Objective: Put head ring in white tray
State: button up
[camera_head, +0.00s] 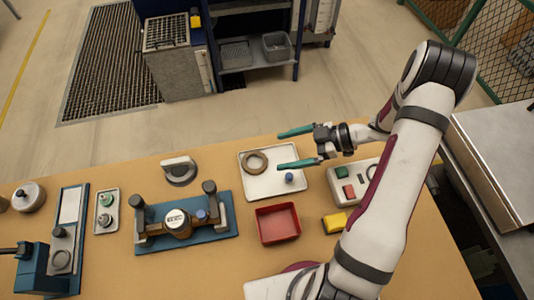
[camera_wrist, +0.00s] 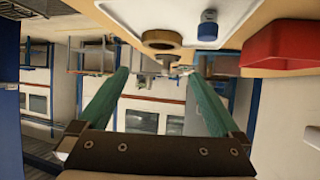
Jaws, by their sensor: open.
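The head ring, a brown-bronze ring (camera_head: 254,162), lies flat in the upper left part of the white tray (camera_head: 262,190). In the wrist view the ring (camera_wrist: 161,39) shows near the tray's edge, with the white tray (camera_wrist: 130,14) behind it. My gripper (camera_head: 280,151) is open with its green fingers spread. It appears raised above the tray's right side, with nothing between the fingers. In the wrist view the gripper (camera_wrist: 158,74) is also empty, and the ring is clear of both fingers.
A small blue-topped part (camera_head: 289,177) stands in the white tray's right side. A red bin (camera_head: 278,224) sits just in front. A grey box with red and green buttons (camera_head: 349,190) and a yellow block (camera_head: 335,222) are to the right. A blue fixture (camera_head: 215,231) stands left.

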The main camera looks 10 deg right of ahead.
jog(key=w+d+r+m+t+h, duration=0.3)
jog(key=w+d+r+m+h, duration=0.25)
jog(key=r+h, duration=0.2)
jog(key=w+d+r+m+t+h, duration=0.3)
jog(key=w+d+r+m+h, duration=0.25)
jog(key=r, duration=0.35)
jog(key=s+a+m+g+h, duration=0.1)
jog(key=s+a+m+g, duration=0.15)
jog(key=s, duration=0.55)
jog(key=s+a+m+g+h, duration=0.2)
jog(key=s+m, duration=0.2)
jog(key=s, duration=0.4)
jog(key=s+a+m+g+y, duration=0.3)
jog(key=s+a+g+y, duration=0.2)
jog(key=s+a, duration=0.9)
jog(key=s, duration=0.2)
jog(key=shift+s+f+y, duration=0.15)
jog(key=shift+s+y, duration=0.15)
jog(key=shift+y, duration=0.1)
